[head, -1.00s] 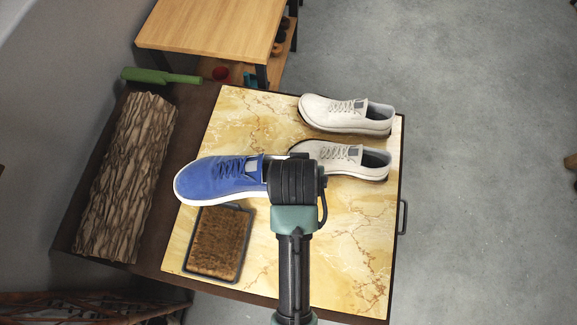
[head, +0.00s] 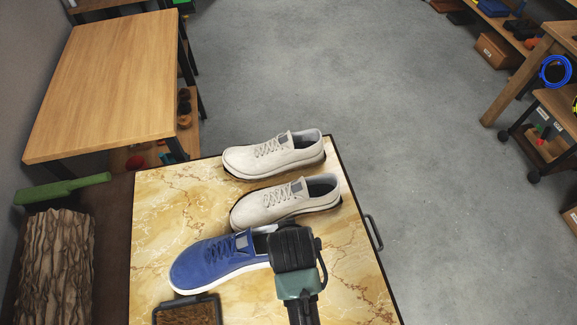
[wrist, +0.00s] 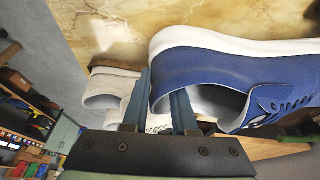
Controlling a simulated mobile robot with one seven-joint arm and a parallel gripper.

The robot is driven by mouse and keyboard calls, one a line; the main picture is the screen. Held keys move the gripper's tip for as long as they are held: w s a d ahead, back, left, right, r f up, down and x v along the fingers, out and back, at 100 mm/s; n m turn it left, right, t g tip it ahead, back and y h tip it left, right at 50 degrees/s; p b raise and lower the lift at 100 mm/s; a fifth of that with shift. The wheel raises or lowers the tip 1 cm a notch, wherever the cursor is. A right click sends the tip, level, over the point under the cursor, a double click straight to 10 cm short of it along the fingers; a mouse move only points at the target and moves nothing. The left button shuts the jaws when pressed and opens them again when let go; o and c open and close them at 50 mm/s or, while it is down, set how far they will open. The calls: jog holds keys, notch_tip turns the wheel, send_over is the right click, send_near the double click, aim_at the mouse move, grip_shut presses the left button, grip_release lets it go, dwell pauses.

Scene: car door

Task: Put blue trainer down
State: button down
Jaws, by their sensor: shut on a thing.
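The blue trainer (head: 215,260) has a white sole and its toe points left in the head view. It is over the marble-patterned tabletop (head: 165,205), in front of two off-white trainers, the nearer one (head: 285,203) and the farther one (head: 272,155). My gripper (head: 297,262) is shut on the heel end of the blue trainer. In the wrist view, one finger is inside the shoe opening and one outside the collar of the blue trainer (wrist: 200,72). The sole is close to the tabletop; I cannot tell whether it touches.
A dark tray with a brown bristly mat (head: 187,312) lies just in front of the blue trainer. A bark-textured log (head: 55,265) and a green brush-like object (head: 62,188) are at left. A wooden table (head: 105,75) stands behind. The tabletop's right front is clear.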

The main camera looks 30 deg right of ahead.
jog(key=shift+f, duration=2.1)
jog(key=c, duration=0.7)
grip_release()
jog(key=p+v, duration=0.1)
jog(key=v, duration=1.1)
